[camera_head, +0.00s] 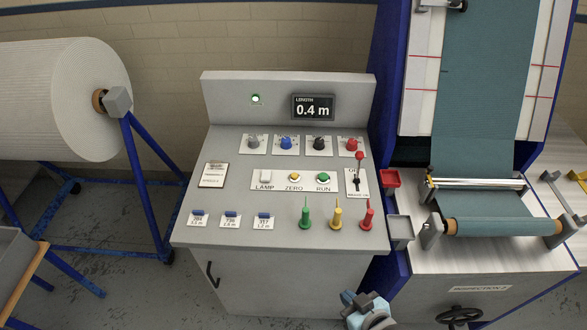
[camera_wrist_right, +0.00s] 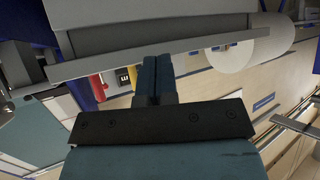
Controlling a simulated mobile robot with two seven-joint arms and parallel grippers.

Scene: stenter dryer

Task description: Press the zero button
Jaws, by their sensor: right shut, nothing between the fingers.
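The zero button (camera_head: 294,177) is a small yellow round button above the label ZERO, in the white strip on the grey sloping console (camera_head: 235,150). The lamp switch (camera_head: 265,177) is to its left and the green run button (camera_head: 323,177) to its right. The length display (camera_head: 313,107) reads 0.4 m. My right gripper (camera_head: 356,298) is at the bottom of the head view, in front of the console's lower right, well apart from the zero button. In the right wrist view its two blue fingers (camera_wrist_right: 154,80) are together and empty. My left gripper is not in view.
Green, yellow and red pegs (camera_head: 336,217) stand upright on the console's front right. Knobs (camera_head: 286,143) line the back of the panel. A toggle (camera_head: 357,180) is right of the run button. Small trays (camera_head: 399,228) stick out at the right. A large roll (camera_head: 70,98) stands left.

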